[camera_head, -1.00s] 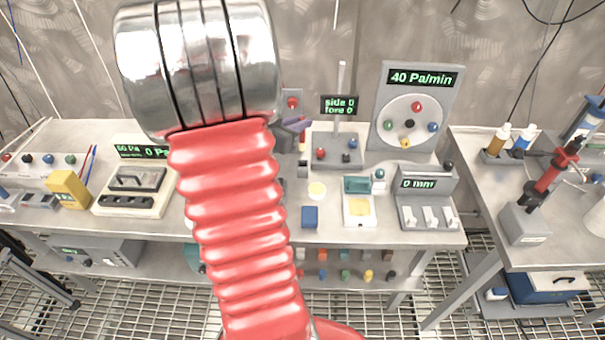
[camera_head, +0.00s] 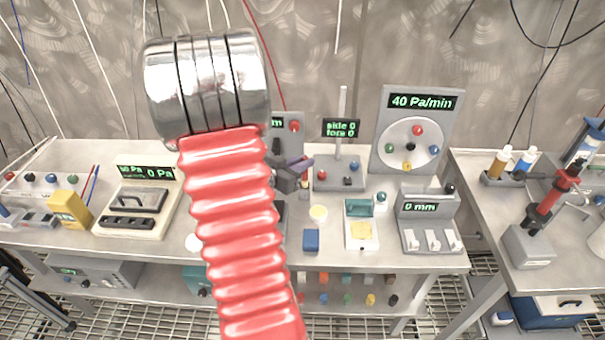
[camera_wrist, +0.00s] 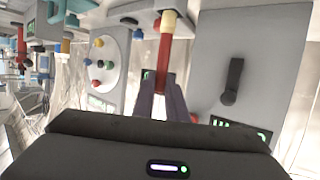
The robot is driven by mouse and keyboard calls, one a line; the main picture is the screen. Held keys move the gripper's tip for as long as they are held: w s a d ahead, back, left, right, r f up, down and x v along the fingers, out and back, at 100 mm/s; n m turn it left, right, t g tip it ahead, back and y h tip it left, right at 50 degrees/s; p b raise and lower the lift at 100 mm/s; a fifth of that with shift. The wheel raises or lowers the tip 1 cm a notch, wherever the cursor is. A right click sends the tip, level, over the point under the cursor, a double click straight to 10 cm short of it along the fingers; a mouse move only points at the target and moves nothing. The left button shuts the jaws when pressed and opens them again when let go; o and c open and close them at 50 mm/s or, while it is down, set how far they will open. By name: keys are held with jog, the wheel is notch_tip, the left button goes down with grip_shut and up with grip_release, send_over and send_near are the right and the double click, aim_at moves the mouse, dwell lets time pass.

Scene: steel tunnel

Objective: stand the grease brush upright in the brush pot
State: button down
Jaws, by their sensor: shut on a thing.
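My gripper (camera_head: 298,166) is over the back middle of the bench, partly behind my red arm sleeve. In the wrist view my gripper (camera_wrist: 162,98) has its dark fingers shut on the grease brush (camera_wrist: 163,65). The brush has a red handle and a tan end. That view is upside down, so the tan end points down to the bench. The brush looks about upright. In the head view only a small part shows below the fingers. A small dark grey thing is under it, perhaps the brush pot; I cannot tell whether they touch.
The gauge panel (camera_head: 435,103) and a post on a base (camera_head: 340,178) stand close to the right of my gripper. A lever panel (camera_wrist: 255,55) is beside the brush.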

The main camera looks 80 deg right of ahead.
jog(key=shift+f, duration=0.15)
jog(key=shift+f, duration=1.95)
jog(key=shift+f, duration=0.1)
jog(key=c, duration=1.8)
grip_release()
jog(key=shift+o, duration=0.2)
jog(key=shift+w+a+r, duration=0.3)
jog(key=shift+a+r, duration=0.05)
jog(key=shift+a, duration=0.1)
jog(key=v, duration=1.1)
jog(key=shift+s+f, duration=0.1)
